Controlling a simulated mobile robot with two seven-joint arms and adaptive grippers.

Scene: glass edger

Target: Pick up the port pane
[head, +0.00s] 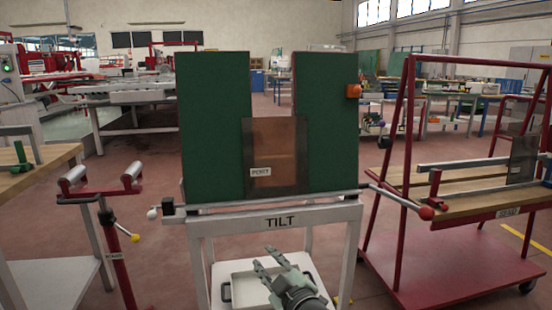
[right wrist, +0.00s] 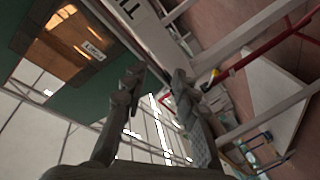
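The port pane (head: 262,150) is a brown see-through sheet with a white PORT label. It stands on the rail of the TILT table (head: 281,221), leaning against two green panels (head: 215,120) and spanning the gap between them. It also shows tilted at the upper left of the right wrist view (right wrist: 60,52). My right gripper (head: 267,261) is below and in front of the table's front bar, apart from the pane. Its fingers are spread and empty in the right wrist view (right wrist: 158,78). My left gripper is out of view.
A red wheeled rack (head: 440,270) at the right holds another dark pane (head: 522,158). A red roller stand (head: 118,250) is at the left. A lever with a red ball (head: 426,213) sticks out right of the table. A white tray (head: 240,268) sits low under it.

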